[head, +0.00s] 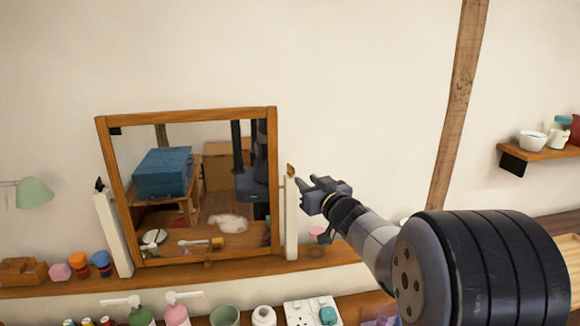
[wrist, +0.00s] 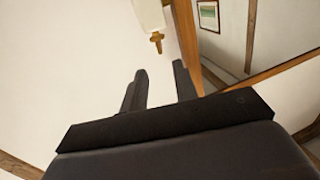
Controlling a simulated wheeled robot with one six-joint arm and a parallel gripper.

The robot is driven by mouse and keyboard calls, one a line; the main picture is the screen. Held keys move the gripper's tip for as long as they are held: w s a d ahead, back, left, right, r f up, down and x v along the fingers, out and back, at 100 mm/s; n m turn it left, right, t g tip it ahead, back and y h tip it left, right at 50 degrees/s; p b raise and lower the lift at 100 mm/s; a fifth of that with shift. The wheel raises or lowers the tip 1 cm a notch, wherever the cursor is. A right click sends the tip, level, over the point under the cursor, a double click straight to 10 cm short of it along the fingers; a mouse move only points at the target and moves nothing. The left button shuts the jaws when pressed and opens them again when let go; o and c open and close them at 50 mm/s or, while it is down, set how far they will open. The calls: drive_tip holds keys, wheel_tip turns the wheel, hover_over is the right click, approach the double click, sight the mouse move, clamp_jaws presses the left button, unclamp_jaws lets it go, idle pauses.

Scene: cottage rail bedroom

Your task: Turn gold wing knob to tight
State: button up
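The gold wing knob (head: 291,170) sits near the top of the white post at the mirror's right side. In the wrist view the gold knob (wrist: 156,40) shows beyond the fingertips, against the white post (wrist: 149,14). My gripper (head: 304,183) is just right of the knob and slightly below it in the head view. In the wrist view my gripper (wrist: 160,80) has its dark fingers apart with nothing between them. The knob appears clear of the fingers. The wood-framed mirror (head: 187,111) stands between two white posts.
A black knob (head: 99,184) tops the left post (head: 113,235). A wooden wall beam (head: 458,100) and a small shelf (head: 545,155) are at right. Bare wall lies above the mirror.

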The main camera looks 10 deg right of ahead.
sight(294, 170)
drive_tip(key=p+x, duration=0.1)
drive_tip(key=x, duration=0.8)
drive_tip(key=shift+w+p, duration=0.1)
drive_tip(key=shift+p, duration=0.3)
drive_tip(key=shift+c, duration=0.3)
clamp_jaws()
